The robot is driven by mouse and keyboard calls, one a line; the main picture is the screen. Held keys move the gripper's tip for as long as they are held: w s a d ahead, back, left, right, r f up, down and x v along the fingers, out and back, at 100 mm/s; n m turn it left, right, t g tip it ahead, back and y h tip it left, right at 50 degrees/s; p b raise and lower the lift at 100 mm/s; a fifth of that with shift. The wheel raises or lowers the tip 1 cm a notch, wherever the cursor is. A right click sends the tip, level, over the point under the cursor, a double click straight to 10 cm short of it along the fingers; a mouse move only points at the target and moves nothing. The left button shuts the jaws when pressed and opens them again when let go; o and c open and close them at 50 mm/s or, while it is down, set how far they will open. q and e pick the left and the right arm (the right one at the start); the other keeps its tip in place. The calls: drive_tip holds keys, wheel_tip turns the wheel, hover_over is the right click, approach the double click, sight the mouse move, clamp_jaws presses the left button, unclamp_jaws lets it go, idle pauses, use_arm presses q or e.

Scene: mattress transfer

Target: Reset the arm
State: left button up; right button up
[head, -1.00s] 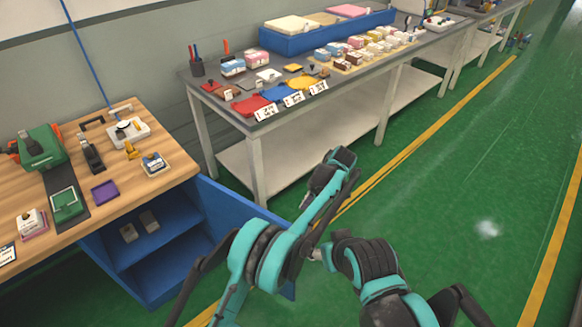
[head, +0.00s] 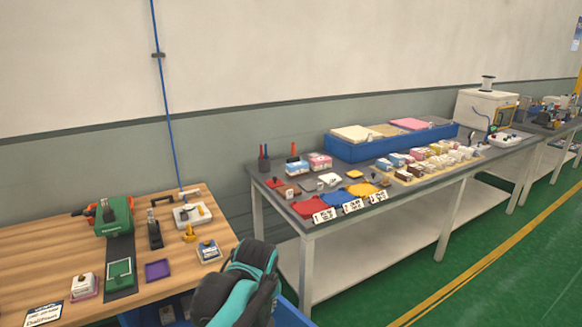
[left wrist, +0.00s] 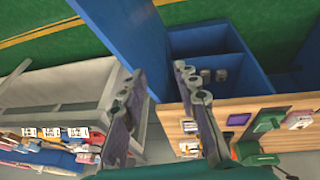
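One of my arms (head: 240,290), teal and black, shows at the bottom middle of the head view. Its gripper is not visible there, and I cannot tell which arm it is. In the left wrist view my left gripper (left wrist: 158,72) has its two grey fingers apart, with nothing between them. It is open and appears above the gap between the wooden bench and the grey table. My right gripper is in neither view.
A wooden bench (head: 50,255) with a green machine (head: 114,215) stands at the left. A grey table (head: 300,205) with a blue tray (head: 380,148), coloured mats and small boxes stands at the right. Green floor (head: 540,270) is clear at right.

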use_arm(q)
drive_tip(key=s+a+f+m+t, duration=0.1)
drive_tip(key=s+a+f+m, duration=0.1)
drive_tip(key=s+a, duration=0.3)
drive_tip(key=s+a+f+m+t, duration=0.2)
drive_tip(key=s+a+m, duration=0.2)
drive_tip(key=s, duration=0.6)
drive_tip(key=shift+s+a+f+h, duration=0.15)
drive_tip(key=shift+s+a+h, duration=0.15)
drive_tip(key=shift+a, duration=0.45)
